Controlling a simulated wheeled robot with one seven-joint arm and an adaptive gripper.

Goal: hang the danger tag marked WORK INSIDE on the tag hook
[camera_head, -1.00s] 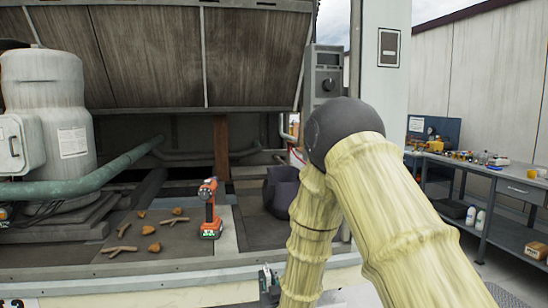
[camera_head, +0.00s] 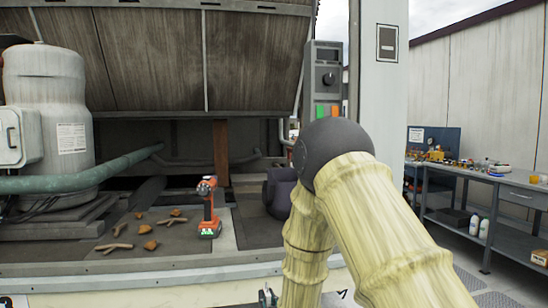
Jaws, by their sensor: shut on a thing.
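Only a small dark sliver of what looks like my gripper (camera_head: 266,298) shows at the bottom edge, left of my pale ribbed arm. The rest of it is out of frame or behind the arm. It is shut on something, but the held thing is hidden. I cannot make out the WORK INSIDE danger tag or any tag hook. A grey control box (camera_head: 324,75) with a dark knob is on the right side of the cooler. Green and orange patches (camera_head: 328,110) show below it, just above my arm's dark joint.
An orange-black drill (camera_head: 209,212) stands on the deck, with twigs and brown lumps (camera_head: 148,245) to its left. A dark rounded object (camera_head: 279,192) sits beside my arm. A green pipe (camera_head: 85,180) crosses at left. A workbench (camera_head: 480,178) stands at right.

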